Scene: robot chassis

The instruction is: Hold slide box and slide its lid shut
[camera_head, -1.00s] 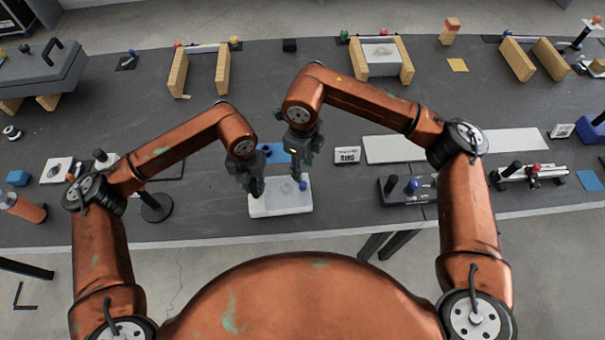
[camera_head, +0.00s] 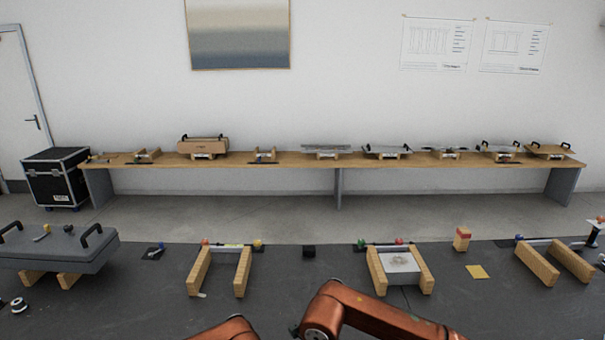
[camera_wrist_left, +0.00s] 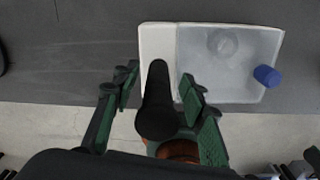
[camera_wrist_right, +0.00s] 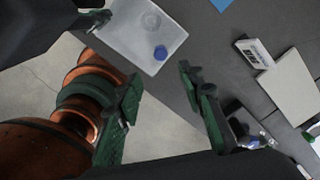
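The slide box shows in the left wrist view as a pale tray with a white end strip (camera_wrist_left: 157,38) and a frosted, see-through lid (camera_wrist_left: 215,75). A blue knob (camera_wrist_left: 266,75) stands at the lid's right side, and a round shape shows dimly at the lid's top. My left gripper (camera_wrist_left: 160,78) is open at the box's white end; a dark rounded piece between its fingers hides part of that edge. In the right wrist view the box (camera_wrist_right: 130,45) and blue knob (camera_wrist_right: 160,52) lie beyond my open, empty right gripper (camera_wrist_right: 160,83). The head view shows neither box nor grippers.
In the right wrist view, a small labelled block (camera_wrist_right: 252,53) and a light plate (camera_wrist_right: 290,85) lie right of the box. In the head view, wooden rail pairs (camera_head: 198,270) and a grey handled case (camera_head: 60,248) stand along the dark table (camera_head: 330,275).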

